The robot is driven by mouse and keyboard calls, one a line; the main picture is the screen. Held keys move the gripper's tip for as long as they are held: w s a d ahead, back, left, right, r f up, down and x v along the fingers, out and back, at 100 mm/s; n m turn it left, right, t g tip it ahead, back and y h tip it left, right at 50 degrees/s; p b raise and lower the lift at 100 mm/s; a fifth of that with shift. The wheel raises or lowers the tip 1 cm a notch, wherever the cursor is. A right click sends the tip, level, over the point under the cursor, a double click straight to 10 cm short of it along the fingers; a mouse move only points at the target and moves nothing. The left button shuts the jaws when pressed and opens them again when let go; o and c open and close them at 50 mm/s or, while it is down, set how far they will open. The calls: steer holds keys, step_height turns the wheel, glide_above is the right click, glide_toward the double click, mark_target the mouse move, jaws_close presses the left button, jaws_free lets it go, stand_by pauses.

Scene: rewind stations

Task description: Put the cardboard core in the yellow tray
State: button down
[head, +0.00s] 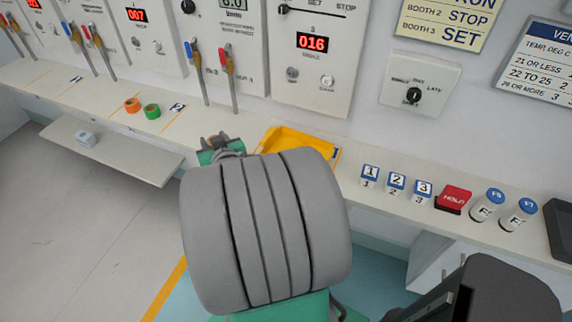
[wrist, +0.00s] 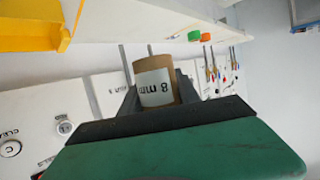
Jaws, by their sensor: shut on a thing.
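The cardboard core (wrist: 155,83) is a short brown tube with a white label reading "8 mm". My gripper (wrist: 154,95) is shut on it, one finger on each side. In the head view my gripper (head: 215,143) is partly hidden behind my grey arm, and only a little of the core shows there. The yellow tray (head: 318,150) lies on the counter just right of my gripper, its near part hidden by my arm. The tray's edge also shows at the top left of the wrist view (wrist: 62,28). The core is outside the tray.
Orange (head: 132,105) and green (head: 152,111) rolls lie on the counter to the left. Numbered blocks (head: 396,184), a red HOLD block (head: 453,198) and two capped jars (head: 487,205) stand right of the tray.

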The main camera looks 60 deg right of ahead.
steer(key=s+d+f+m+g+h+b, duration=0.2)
steer(key=s+d+m+g+h+b, duration=0.4)
steer(key=s+d, duration=0.75)
steer(key=s+d+r+m+g+b, duration=0.2)
steer(key=s+m+g, duration=0.55)
steer(key=s, duration=0.95)
steer(key=shift+n, duration=0.25)
steer(key=w+d+f, duration=0.2)
steer(key=w+f, duration=0.1)
steer(key=w+d+f, duration=0.3)
steer(key=w, duration=0.1)
steer(key=w+d+f, duration=0.2)
steer(key=w+f, duration=0.1)
steer(key=shift+w+d, duration=0.25)
steer(key=shift+w, duration=0.05)
steer(key=shift+w+d+f, duration=0.1)
steer(key=shift+f, duration=0.85)
steer(key=shift+w+d+f, duration=0.1)
steer(key=shift+f, duration=0.85)
steer(key=shift+f, duration=0.2)
steer(key=c, duration=1.1)
jaws_free()
steer(key=shift+r, duration=0.1)
steer(key=shift+c, duration=0.2)
